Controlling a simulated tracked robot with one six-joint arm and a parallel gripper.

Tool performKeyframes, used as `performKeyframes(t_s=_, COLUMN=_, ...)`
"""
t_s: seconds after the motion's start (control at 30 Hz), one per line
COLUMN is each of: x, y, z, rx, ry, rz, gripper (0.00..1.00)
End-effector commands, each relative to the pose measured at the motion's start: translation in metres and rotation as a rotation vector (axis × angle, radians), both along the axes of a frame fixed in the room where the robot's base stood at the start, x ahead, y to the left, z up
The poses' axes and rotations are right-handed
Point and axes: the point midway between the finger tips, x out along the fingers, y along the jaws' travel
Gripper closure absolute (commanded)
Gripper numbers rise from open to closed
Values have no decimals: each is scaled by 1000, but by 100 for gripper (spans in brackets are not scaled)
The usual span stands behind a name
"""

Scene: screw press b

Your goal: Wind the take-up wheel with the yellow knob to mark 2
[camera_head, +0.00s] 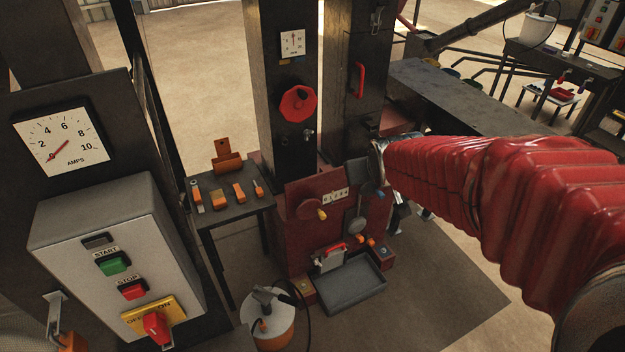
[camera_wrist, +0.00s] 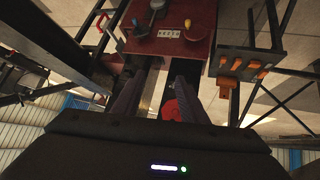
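The take-up wheel (camera_head: 307,209) is a dull red disc on the front of a red box low on the press. Its yellow knob (camera_head: 321,214) is at the wheel's lower right. A white number plate (camera_head: 335,197) is right of the wheel; its marks are too small to read surely. In the wrist view, which is turned over, the yellow knob (camera_wrist: 187,23) and plate (camera_wrist: 169,34) are near the top. My gripper (camera_head: 362,172) is up and right of the wheel, apart from it. In the wrist view its two dark fingers (camera_wrist: 160,80) are apart with nothing held.
A red octagonal handwheel (camera_head: 298,103) and a red handle (camera_head: 359,80) are higher on the press. A grey tray (camera_head: 347,284) sits below. A small table (camera_head: 232,208) with orange-handled tools stands left. A grey control box (camera_head: 115,265) is at the near left.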

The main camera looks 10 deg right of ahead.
Motion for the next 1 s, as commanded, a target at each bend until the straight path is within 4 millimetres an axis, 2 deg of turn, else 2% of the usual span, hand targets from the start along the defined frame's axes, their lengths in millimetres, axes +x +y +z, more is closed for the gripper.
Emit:
performKeyframes(t_s=0.2, x=52, y=-10, z=-29, rx=-21, ry=-63, rz=30, gripper=61)
performKeyframes(t_s=0.5, x=113, y=-17, z=-74, rx=-32, ry=-158, rz=85, gripper=61)
performKeyframes(t_s=0.8, x=160, y=-21, z=-129, rx=-23, ry=-255, rz=145, gripper=61)
performKeyframes(t_s=1.0, x=180, y=-20, z=-171, rx=-4, ry=-317, rz=186, gripper=61)
